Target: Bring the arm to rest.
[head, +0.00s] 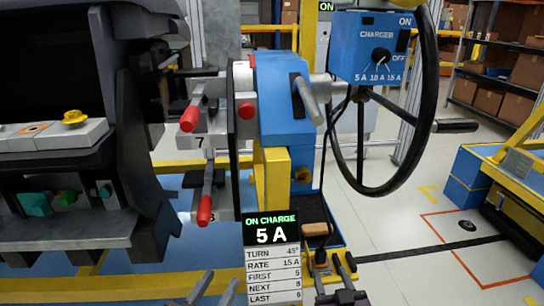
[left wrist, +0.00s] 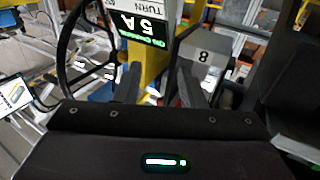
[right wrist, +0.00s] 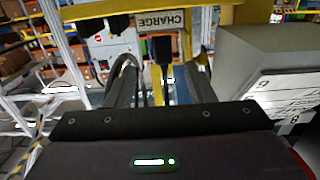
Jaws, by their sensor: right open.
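My left gripper (head: 215,286) is at the bottom of the head view, left of the "ON CHARGE 5 A" sign (head: 271,231). Its fingers stand apart with nothing held between them; they also show apart in the left wrist view (left wrist: 157,88). My right gripper (head: 332,266) is at the bottom, right of the sign, with its fingers apart. In the right wrist view (right wrist: 163,85) a dark cable and yellow parts show beyond the open fingers, and I see nothing gripped. The blue charger box (head: 371,48) with a black knob (head: 381,55) stands above, reading ON.
A black handwheel (head: 427,110) stands at right. Grey modules with red handles (head: 190,118), beside a blue housing (head: 285,95), stand at centre left. A dark dashboard frame (head: 140,130) fills the left. A blue and yellow cart (head: 466,185) is at far right, with open floor before it.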

